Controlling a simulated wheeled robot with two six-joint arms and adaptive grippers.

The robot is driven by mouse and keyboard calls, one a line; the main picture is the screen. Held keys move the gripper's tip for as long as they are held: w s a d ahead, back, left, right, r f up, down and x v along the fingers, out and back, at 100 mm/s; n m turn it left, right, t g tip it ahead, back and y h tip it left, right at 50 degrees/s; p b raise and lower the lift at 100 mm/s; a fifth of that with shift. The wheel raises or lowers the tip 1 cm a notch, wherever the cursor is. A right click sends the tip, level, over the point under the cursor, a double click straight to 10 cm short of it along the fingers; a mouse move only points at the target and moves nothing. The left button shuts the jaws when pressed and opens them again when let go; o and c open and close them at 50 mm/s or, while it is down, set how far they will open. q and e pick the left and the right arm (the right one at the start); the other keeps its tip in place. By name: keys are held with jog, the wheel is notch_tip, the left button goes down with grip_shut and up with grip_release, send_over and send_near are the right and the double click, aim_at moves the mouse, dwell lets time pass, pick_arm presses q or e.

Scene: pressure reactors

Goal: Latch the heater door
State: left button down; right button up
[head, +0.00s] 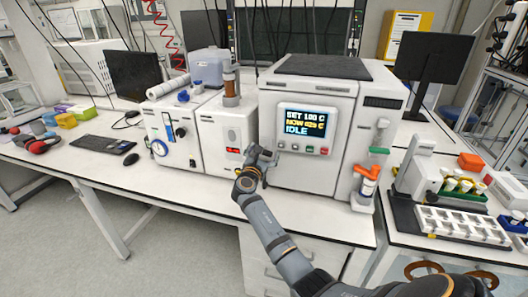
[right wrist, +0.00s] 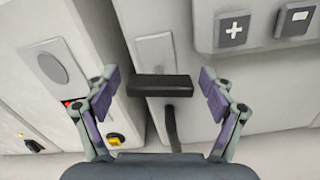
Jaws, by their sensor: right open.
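The heater (head: 309,110) is a white box with a screen reading SET 100 C and IDLE; its front door (head: 300,172) looks closed, but I cannot tell if it is latched. In the right wrist view a black bar-shaped latch handle (right wrist: 160,86) lies across, in front of a pale plate, with a dark strip below it. My right gripper (head: 262,156) is at the lower left edge of the heater front. In the right wrist view it is open (right wrist: 161,92), one finger at each end of the handle, with gaps visible. The handle is hidden in the head view. My left gripper is not in view.
White instrument units (head: 222,138) with a gauge stand close left of the heater. A tube holder with orange and green parts (head: 368,180) stands at its right. A tray rack (head: 462,226) is on the right bench. The bench front, left of my right arm, is clear.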

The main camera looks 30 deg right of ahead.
jog(key=c, duration=1.2)
jog(key=shift+o, duration=0.2)
